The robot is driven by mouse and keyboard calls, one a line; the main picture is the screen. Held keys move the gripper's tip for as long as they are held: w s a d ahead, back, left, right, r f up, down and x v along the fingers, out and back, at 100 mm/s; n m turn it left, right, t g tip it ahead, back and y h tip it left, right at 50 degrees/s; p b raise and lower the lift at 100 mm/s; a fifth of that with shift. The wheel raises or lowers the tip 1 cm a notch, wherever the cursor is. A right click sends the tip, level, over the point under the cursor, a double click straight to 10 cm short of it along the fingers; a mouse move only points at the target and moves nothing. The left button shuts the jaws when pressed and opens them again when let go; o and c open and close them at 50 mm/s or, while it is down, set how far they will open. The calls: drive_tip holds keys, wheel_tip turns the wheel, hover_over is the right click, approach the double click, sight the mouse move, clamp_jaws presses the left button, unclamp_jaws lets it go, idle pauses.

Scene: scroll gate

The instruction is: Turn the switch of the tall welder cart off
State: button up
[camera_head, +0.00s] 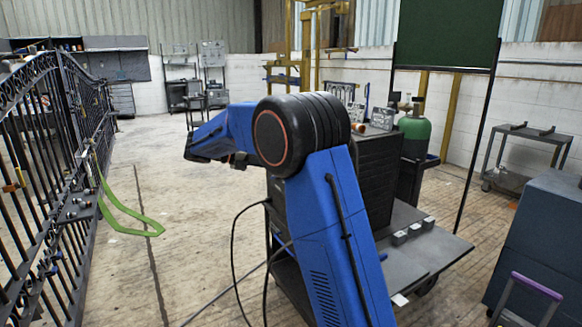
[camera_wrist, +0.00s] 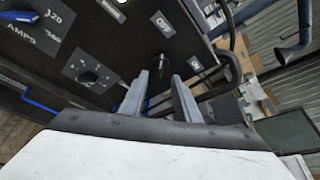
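The tall welder cart (camera_head: 382,185) is a dark upright cabinet on a wheeled base, partly hidden behind my blue arm in the head view. Its dark panel (camera_wrist: 130,40) fills the upper left of the wrist view. It carries a white OFF label (camera_wrist: 163,22) and an ON label (camera_wrist: 196,62). A small switch lever (camera_wrist: 163,60) shows between these labels, just beyond my fingertips. My gripper (camera_wrist: 160,78) is open, with its two grey fingers apart, one on each side of the lever in the picture. Contact and the lever's exact setting cannot be told. The head view hides the fingers.
A green gas cylinder (camera_head: 414,135) stands behind the cabinet. A black iron gate (camera_head: 62,150) is at left; open floor lies between it and the cart.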

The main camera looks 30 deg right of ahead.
drive_tip(key=v, duration=0.9)
drive_tip(key=shift+a, duration=0.1)
drive_tip(key=s+d+f+m+t+y, duration=0.1)
drive_tip(key=s+d+f+m+y, duration=0.25)
drive_tip(key=s, duration=0.75)
drive_tip(key=s+d+f+m+t+y, duration=0.15)
drive_tip(key=s+m+y, duration=0.35)
drive_tip(key=s, duration=0.7)
drive_tip(key=s+a+f+m+t+y, duration=0.2)
drive_tip(key=s+f+m, duration=0.4)
drive_tip(key=s, duration=0.4)
drive_tip(key=s+a+f+m+t+y, duration=0.3)
drive_tip(key=s+a+f+m, duration=0.2)
drive_tip(key=s+m, duration=0.4)
drive_tip(key=shift+s+f+y, duration=0.35)
drive_tip(key=shift+s+f, duration=0.45)
drive_tip(key=shift+s, duration=0.45)
drive_tip(key=shift+a+m+t, duration=0.1)
drive_tip(key=shift+m+t, duration=0.15)
